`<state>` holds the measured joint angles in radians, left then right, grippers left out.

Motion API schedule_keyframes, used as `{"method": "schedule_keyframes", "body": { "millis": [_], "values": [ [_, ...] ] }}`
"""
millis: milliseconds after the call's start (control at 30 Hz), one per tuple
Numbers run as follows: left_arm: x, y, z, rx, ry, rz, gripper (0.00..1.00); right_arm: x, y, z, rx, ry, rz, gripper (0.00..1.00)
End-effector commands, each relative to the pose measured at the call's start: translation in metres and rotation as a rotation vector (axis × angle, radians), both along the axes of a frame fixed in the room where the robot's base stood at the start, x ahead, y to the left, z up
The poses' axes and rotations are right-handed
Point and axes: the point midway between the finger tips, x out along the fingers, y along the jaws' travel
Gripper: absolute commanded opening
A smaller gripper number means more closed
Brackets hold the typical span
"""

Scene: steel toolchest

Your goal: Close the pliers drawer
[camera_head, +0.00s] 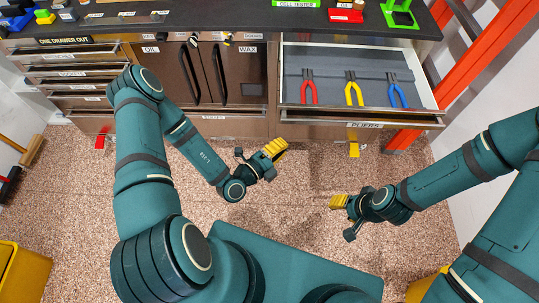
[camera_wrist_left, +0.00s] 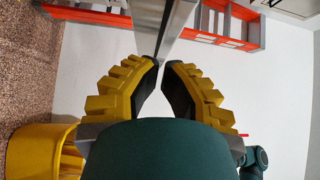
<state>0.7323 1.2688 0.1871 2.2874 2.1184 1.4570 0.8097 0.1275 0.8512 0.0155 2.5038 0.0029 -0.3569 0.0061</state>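The pliers drawer (camera_head: 364,125) is pulled out at the right of the chest, its label on the front. Inside lie red pliers (camera_head: 309,93), yellow pliers (camera_head: 354,94) and blue pliers (camera_head: 397,96). My left gripper (camera_head: 281,148) is below and in front of the drawer's left front corner, holding nothing I can see. In the left wrist view its yellow fingers (camera_wrist_left: 160,65) lean together with almost no gap at the tips, and a metal edge (camera_wrist_left: 165,25) lies beyond them. My right gripper (camera_head: 333,202) is over the floor, apart from the drawer; its finger gap is unclear.
The worktop (camera_head: 200,20) carries several small items. Closed cabinet doors (camera_head: 215,72) and a stack of left drawers (camera_head: 75,74) flank the space. An orange ladder (camera_head: 470,75) leans close on the right. A yellow bin (camera_head: 25,275) stands at lower left. Speckled floor lies before the drawer.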

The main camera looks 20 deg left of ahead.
Motion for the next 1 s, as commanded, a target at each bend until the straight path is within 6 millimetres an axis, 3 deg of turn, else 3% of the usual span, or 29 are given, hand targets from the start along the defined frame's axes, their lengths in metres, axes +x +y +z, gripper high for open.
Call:
{"method": "schedule_keyframes", "body": {
  "millis": [100,400,1000],
  "values": [
    [0.02,-0.011,0.0,0.0,-0.002,-0.003,0.0,-0.001,0.0,-0.003,0.0,0.002,0.002,0.47],
    [0.053,0.001,0.0,0.002,-0.001,-0.002,0.0,-0.002,0.001,-0.007,0.001,0.005,0.004,0.47],
    [0.062,0.005,0.0,0.0,-0.001,0.0,0.0,-0.002,0.001,-0.007,0.002,0.006,0.004,0.47]
  ]
}}
